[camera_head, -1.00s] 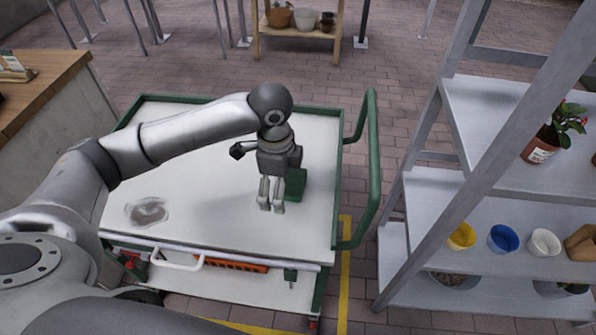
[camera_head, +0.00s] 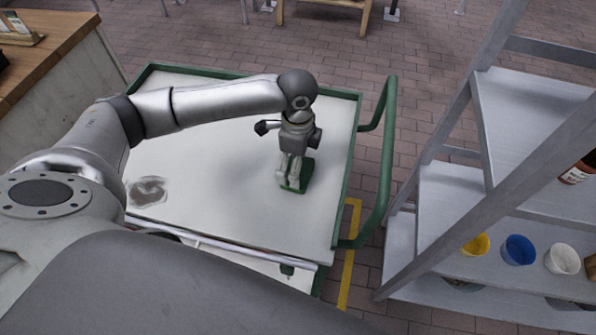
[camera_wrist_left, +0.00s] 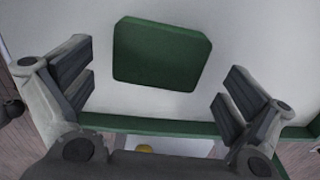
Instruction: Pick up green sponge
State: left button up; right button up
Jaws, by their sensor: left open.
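The green sponge (camera_head: 305,177) lies on the white top of the cart (camera_head: 225,205), near its right side. In the head view my left gripper (camera_head: 289,183) is over it and hides part of it. In the left wrist view the sponge (camera_wrist_left: 162,53) is a dark green block lying between the two open fingers of the gripper (camera_wrist_left: 157,88), with a gap on each side. The fingers do not touch it.
The cart has a green rim and a green handle (camera_head: 386,165) on its right. A grey stain (camera_head: 148,191) marks the top's left part. A grey shelf (camera_head: 450,215) with small yellow, blue and white pots stands at right. A wooden counter (camera_head: 45,50) is at upper left.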

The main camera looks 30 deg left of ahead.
pick_arm(q)
notch_tip(320, 180, down, 3)
jog(key=shift+s+r, duration=0.1)
jog(key=shift+f, duration=0.5)
jog(key=c, duration=0.5)
jog(key=shift+c, duration=0.2)
pick_arm(e)
jog(key=shift+w+a+r, duration=0.1)
jog(key=shift+w, duration=0.55)
pick_arm(q)
jog(key=shift+r, duration=0.15)
